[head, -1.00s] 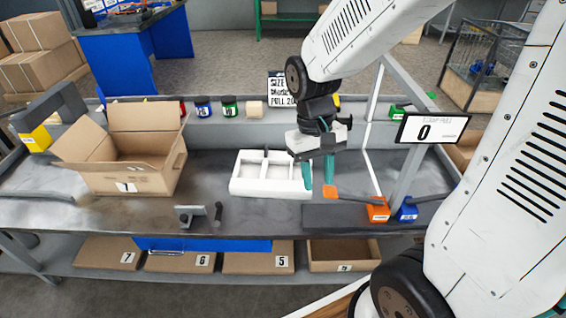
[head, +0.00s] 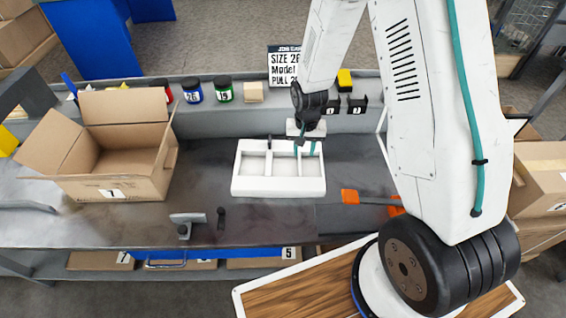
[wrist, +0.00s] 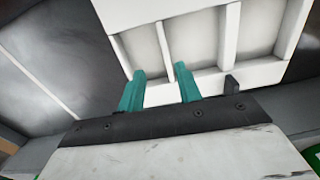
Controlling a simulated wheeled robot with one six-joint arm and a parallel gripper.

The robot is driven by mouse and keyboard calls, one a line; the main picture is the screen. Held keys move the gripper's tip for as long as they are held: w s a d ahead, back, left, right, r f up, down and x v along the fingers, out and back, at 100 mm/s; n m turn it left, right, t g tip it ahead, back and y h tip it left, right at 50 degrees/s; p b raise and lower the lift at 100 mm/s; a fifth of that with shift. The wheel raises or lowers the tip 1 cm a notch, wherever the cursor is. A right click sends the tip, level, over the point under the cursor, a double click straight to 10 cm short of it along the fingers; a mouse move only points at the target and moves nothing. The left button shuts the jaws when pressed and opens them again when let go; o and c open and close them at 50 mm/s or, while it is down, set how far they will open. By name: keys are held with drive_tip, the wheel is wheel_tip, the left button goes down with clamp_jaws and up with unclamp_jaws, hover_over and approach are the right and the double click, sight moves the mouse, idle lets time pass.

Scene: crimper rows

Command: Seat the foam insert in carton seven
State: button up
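The foam insert (head: 236,180) is a white tray with several open compartments. It lies flat on the grey bench in the middle of the head view, and fills the upper part of the wrist view (wrist: 270,72). The open carton (head: 125,187), whose label appears to read 7, stands to its left with flaps spread; its visible interior looks empty. My gripper (head: 305,149) is at the insert's back right part, fingers pointing down. Its two teal fingers (wrist: 160,84) are apart, with nothing clearly held between them. Whether they touch the foam is unclear.
Coloured jars (head: 193,91) and a sign (head: 284,66) line the back ledge. Flat cartons (head: 95,261) lie on the lower shelf.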

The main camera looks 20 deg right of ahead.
sight(300, 165)
drive_tip(key=f, duration=0.4)
drive_tip(key=a+f, duration=0.1)
drive_tip(key=f, duration=0.2)
drive_tip(key=shift+w+f, duration=0.1)
drive_tip(key=shift+d, duration=0.1)
clamp_jaws()
